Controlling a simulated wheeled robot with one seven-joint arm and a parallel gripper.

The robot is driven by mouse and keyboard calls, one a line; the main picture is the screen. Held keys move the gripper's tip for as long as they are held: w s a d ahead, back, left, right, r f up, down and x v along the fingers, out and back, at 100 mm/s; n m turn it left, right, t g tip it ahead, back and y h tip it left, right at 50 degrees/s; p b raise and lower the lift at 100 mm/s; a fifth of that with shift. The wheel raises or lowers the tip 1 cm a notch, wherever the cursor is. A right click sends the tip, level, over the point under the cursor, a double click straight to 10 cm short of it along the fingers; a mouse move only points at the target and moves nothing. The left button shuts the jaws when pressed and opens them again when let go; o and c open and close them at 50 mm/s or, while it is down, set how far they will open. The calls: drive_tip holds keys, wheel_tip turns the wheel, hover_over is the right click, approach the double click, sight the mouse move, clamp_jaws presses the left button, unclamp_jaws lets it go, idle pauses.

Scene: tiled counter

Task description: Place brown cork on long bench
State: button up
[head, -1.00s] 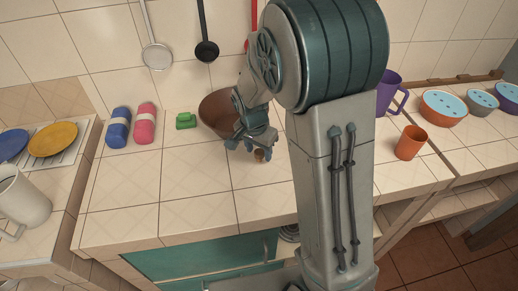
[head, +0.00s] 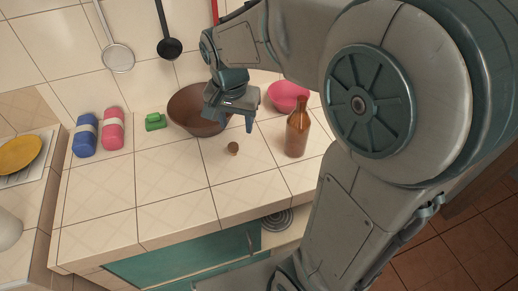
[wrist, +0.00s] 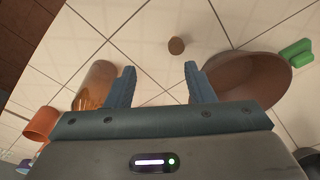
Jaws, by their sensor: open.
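The brown cork (head: 233,148) rests on the tiled counter (head: 165,175), which appears to be the long bench, in front of the brown bowl. It also shows in the wrist view (wrist: 176,46), beyond the fingertips and free of them. My gripper (head: 235,124) is open and empty, raised above the counter near the bowl's right side, behind the cork in the head view. Both of its fingers are spread in the wrist view (wrist: 158,70), with nothing between them.
The brown bowl (head: 187,112) stands close beside my gripper. A brown bottle (head: 297,132) stands upright to the right, with a pink bowl (head: 285,94) behind it. A green item (head: 155,122) and blue (head: 85,138) and pink (head: 112,130) bottles lie left. The front tiles are clear.

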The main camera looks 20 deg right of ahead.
drive_tip(key=s+d+n+t, duration=0.1)
drive_tip(key=s+d+n, duration=0.2)
drive_tip(key=s, duration=1)
drive_tip(key=shift+s+f+n+t+y, duration=0.15)
drive_tip(key=shift+s+n+t+y, duration=0.15)
drive_tip(key=shift+n, duration=1.6)
